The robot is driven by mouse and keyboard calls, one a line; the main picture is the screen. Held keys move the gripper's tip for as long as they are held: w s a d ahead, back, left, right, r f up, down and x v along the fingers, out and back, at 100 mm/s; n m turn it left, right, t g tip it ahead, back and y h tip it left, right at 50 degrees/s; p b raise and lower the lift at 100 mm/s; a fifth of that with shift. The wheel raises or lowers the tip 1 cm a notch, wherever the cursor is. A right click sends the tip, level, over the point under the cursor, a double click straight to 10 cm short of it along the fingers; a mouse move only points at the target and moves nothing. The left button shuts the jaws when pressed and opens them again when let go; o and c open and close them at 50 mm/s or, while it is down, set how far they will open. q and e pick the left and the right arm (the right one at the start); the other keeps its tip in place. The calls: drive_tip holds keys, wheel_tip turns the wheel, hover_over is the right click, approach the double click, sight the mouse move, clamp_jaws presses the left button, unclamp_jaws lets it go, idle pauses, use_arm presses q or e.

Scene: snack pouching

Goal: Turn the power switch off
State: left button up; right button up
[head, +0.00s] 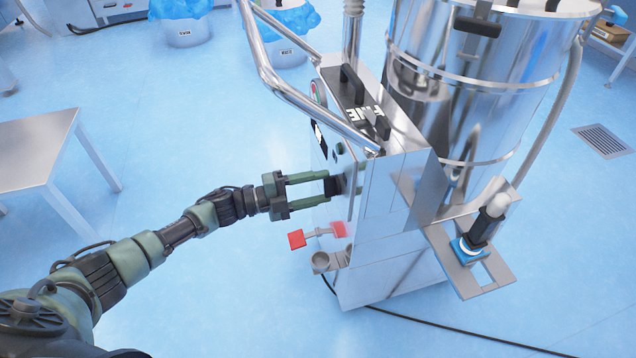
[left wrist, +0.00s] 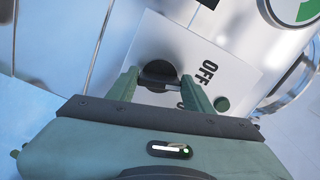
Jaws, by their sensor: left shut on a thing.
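The power switch is a black rotary knob (left wrist: 158,72) on a white plate of the steel machine; it also shows in the head view (head: 335,185), partly hidden. My left gripper (head: 328,186) reaches in from the left, level with it. In the left wrist view the two green fingers (left wrist: 160,88) stand one on each side of the knob, and the gripper is shut on it. The label "OFF" (left wrist: 210,70) is printed to the right of the knob. A second label is mostly hidden behind a finger. My right gripper is out of view.
Below my left gripper, a red-ended valve handle (head: 297,238) sticks out. A chrome handlebar (head: 305,102) runs above it. A metal table (head: 35,150) stands at left. A black cable lies on the floor.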

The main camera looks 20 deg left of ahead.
use_arm(q)
drive_tip(key=shift+s+f+n+p, duration=0.1)
drive_tip(key=shift+n+p, duration=0.35)
drive_tip(key=shift+n, duration=1.05)
drive_tip(key=shift+f+n+p, duration=0.1)
drive_tip(key=shift+n+p, duration=0.35)
drive_tip(key=shift+n, duration=1.05)
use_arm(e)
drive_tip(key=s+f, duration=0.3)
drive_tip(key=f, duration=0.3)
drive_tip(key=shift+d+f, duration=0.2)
use_arm(q)
drive_tip(key=o, duration=1.4)
drive_tip(key=v, duration=0.7)
drive_tip(key=shift+s+a, duration=0.2)
drive_tip(key=shift+a, duration=0.1)
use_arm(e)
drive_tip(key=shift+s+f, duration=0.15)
